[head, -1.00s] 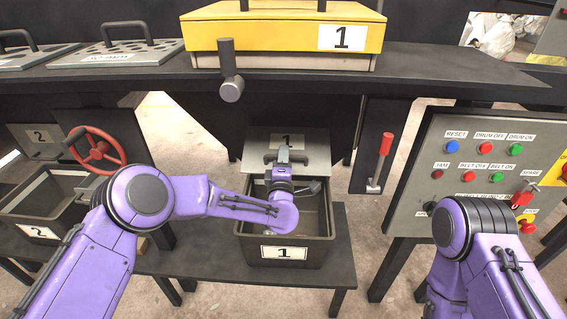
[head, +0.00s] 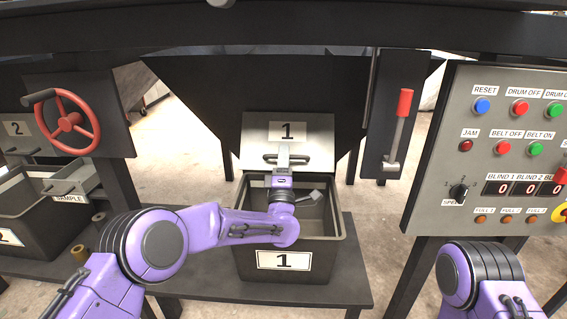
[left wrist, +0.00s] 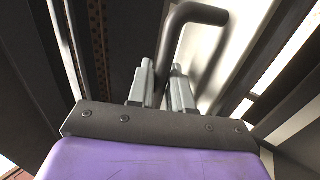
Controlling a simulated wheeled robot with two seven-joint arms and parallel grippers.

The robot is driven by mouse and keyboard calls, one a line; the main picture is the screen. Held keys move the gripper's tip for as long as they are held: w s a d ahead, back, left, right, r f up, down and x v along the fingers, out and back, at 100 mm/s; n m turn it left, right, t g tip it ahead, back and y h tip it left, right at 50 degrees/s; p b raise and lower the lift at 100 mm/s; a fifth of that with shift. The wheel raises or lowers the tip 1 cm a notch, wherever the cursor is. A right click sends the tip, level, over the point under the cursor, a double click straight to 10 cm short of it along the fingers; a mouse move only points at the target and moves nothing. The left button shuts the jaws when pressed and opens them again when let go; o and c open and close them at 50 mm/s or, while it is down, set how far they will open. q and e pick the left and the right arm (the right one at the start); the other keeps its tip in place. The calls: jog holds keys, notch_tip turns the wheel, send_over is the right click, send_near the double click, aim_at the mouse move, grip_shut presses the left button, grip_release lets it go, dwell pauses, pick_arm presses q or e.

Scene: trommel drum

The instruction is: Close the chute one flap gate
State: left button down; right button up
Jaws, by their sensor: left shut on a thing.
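The chute one flap gate (head: 262,130) is a light grey plate with a "1" label, below the dark chute (head: 250,90) and above a black bin (head: 245,245) also marked "1". Its bar handle (head: 310,160) is on the plate's lower half. My left gripper (head: 284,160) reaches over the bin and is shut on this handle. In the left wrist view, the dark bent handle (left wrist: 205,13) passes between the two grey fingers (left wrist: 163,85). The flap's lower edge is partly hidden by my gripper. My right gripper is out of view; only part of that arm shows.
A red-handled lever (head: 403,105) stands right of the chute, beside a control panel (head: 470,205) with buttons. A red handwheel (head: 72,123) and another bin (head: 45,225) are at left. The bin stands on a dark bench (head: 345,270).

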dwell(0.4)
pick_arm(q)
jog(key=c, duration=1.2)
grip_release()
jog(key=v, duration=1)
jog(key=shift+s+f, duration=0.15)
jog(key=shift+f, duration=0.1)
